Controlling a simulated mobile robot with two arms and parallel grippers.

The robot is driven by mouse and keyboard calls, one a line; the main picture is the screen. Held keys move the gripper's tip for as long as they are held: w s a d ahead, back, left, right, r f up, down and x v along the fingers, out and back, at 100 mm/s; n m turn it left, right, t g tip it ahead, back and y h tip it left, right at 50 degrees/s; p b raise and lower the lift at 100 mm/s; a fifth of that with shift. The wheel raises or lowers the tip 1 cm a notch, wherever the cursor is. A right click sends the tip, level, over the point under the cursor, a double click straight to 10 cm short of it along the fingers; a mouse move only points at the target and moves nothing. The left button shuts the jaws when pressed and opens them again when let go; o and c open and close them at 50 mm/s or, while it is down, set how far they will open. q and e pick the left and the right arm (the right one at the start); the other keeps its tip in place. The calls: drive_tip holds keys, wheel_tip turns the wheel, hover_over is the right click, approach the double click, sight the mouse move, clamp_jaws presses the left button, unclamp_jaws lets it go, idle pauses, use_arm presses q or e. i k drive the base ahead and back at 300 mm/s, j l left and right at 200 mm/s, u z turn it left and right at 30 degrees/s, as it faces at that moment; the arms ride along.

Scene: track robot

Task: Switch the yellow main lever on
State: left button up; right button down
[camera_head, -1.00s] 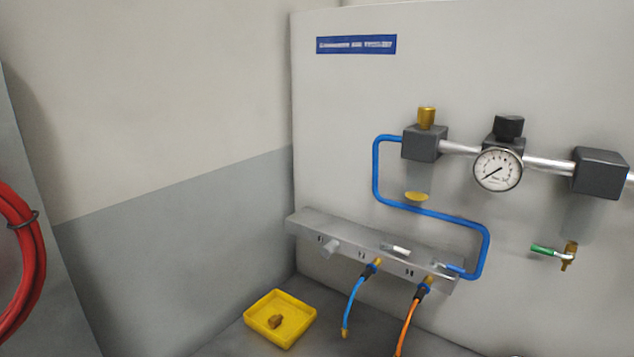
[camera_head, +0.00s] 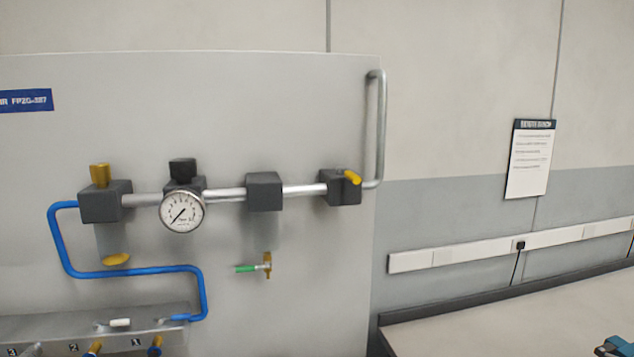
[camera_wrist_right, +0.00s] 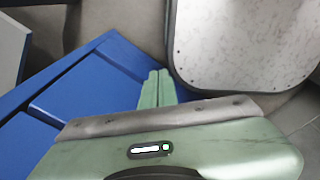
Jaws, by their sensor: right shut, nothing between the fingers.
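The yellow main lever (camera_head: 352,178) sits on the front of a dark valve block (camera_head: 341,190) at the right end of the pipe row in the head view. The lever is short and slopes slightly down to the right. My right gripper (camera_wrist_right: 165,73) shows in the right wrist view, its two green fingers together and empty. It is over the floor beside a blue cabinet, apart from the lever. My left gripper is in neither current view.
A pressure gauge (camera_head: 182,212) and a green-handled tap (camera_head: 247,268) are on the grey panel. A bent metal pipe (camera_head: 376,130) rises right of the lever. A worktop (camera_head: 500,320) is at lower right. A blue cabinet (camera_wrist_right: 90,95) is near my right gripper.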

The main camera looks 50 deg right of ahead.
sight(354, 177)
drive_tip(key=z, duration=1.6)
